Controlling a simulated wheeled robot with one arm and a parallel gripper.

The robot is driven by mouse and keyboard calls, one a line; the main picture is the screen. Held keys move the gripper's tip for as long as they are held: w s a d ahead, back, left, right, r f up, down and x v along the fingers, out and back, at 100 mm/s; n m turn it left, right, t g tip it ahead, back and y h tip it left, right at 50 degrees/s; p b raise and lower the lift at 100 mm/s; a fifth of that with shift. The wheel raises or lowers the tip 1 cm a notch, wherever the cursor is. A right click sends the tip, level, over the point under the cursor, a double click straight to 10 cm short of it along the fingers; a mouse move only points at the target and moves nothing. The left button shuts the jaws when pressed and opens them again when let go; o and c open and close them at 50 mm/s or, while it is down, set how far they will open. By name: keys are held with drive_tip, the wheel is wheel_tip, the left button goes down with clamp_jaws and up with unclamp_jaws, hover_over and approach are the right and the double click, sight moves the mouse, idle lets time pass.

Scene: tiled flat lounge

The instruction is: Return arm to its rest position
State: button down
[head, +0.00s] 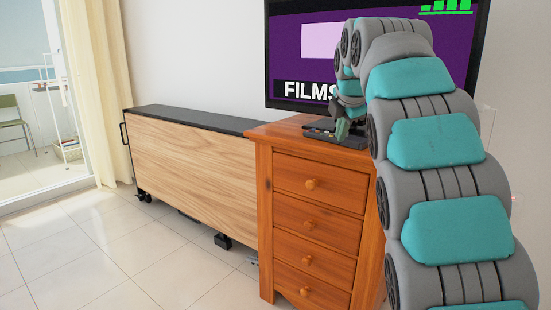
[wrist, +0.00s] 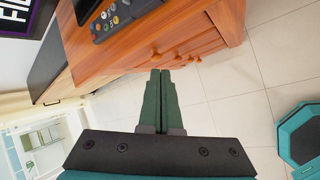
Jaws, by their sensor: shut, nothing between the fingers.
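My arm rises along the right side of the head view and bends over near the wooden chest of drawers (head: 318,180). My gripper (head: 342,130) points down near the front edge of the chest's top in that view, partly hidden by my arm. In the wrist view, my gripper (wrist: 160,73) has its two green fingers together with nothing between them. The chest (wrist: 130,70) lies beyond the fingertips there, with tiled floor beside it.
A remote control (wrist: 112,18) lies on the chest's top. A television (head: 300,60) stands behind. A long wooden cabinet (head: 190,150) with a black top is left of the chest. Tiled floor (head: 110,250) is clear at the front left, near the curtain (head: 97,90) and balcony.

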drive_tip(key=s+f+m+g, duration=0.3)
drive_tip(key=s+f+m, duration=0.4)
drive_tip(key=s, duration=0.9)
drive_tip(key=s+f+m+g, duration=0.3)
drive_tip(key=s+f+m, duration=0.4)
drive_tip(key=s+f, duration=0.7)
drive_tip(key=s+a+f+m+g, duration=0.1)
drive_tip(key=s+f+m+g, duration=0.2)
drive_tip(key=s+f+m, duration=0.5)
drive_tip(key=s+f, duration=0.3)
drive_tip(key=s, duration=0.8)
drive_tip(key=shift+f, duration=0.25)
